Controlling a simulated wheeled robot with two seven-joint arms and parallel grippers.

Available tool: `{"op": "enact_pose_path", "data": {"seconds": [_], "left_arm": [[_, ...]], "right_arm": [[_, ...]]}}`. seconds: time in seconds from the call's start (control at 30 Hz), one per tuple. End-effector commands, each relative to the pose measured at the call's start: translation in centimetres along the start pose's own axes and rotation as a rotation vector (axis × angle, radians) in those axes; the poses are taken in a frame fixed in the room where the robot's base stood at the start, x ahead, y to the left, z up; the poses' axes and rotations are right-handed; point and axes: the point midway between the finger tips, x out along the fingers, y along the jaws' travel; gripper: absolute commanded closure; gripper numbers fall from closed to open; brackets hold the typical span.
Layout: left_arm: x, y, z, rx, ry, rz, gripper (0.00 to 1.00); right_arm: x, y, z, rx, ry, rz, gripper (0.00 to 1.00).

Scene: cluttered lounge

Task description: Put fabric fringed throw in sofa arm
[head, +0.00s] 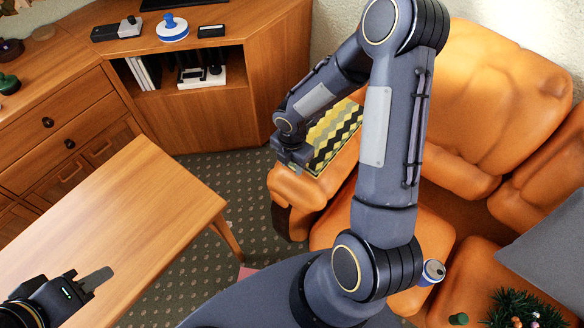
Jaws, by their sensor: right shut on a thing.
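The fabric fringed throw (338,128), with a yellow, black and grey zigzag pattern, lies over the top of the orange sofa arm (305,190). My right gripper (298,160) is at the throw's near left edge, shut on it. My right arm hides the throw's right side and part of the sofa. My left gripper (92,281) is over the near part of the wooden table at lower left, away from the throw. Its finger gap does not show clearly.
The wooden coffee table (130,215) has a bare top. A wooden cabinet (205,110) with small items stands behind. A can (432,271) and a dark green plant-like thing (520,308) are at lower right. Patterned carpet (215,170) lies between table and sofa.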

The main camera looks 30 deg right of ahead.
Motion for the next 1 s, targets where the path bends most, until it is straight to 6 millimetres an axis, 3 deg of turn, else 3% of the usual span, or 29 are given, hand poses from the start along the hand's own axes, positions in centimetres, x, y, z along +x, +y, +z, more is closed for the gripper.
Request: {"op": "enact_pose_path", "data": {"seconds": [0.13,0.5,0.53,0.67,0.7,1.0], "left_arm": [[0.4,-0.2,0.2,0.0,0.0,0.0,0.67],[0.5,-0.2,0.3,0.0,0.0,0.0,0.67],[0.6,-0.2,0.3,0.0,0.0,0.0,0.67],[0.5,-0.2,0.2,0.0,0.0,0.0,0.67],[0.5,-0.2,0.2,0.0,0.0,0.0,0.67],[0.2,-0.1,0.1,0.0,0.0,0.0,0.67]], "right_arm": [[2.1,-0.1,-0.2,-0.002,0.002,-0.003,0.95],[2.5,-0.1,-0.2,0.0,0.001,-0.002,0.95],[2.5,-0.1,-0.2,0.0,0.002,-0.002,0.63],[2.4,-0.1,-0.2,0.0,0.002,-0.002,0.45],[2.4,-0.1,-0.2,0.0,0.002,-0.002,0.42],[2.1,-0.1,-0.2,0.0,0.002,-0.002,0.42]]}}
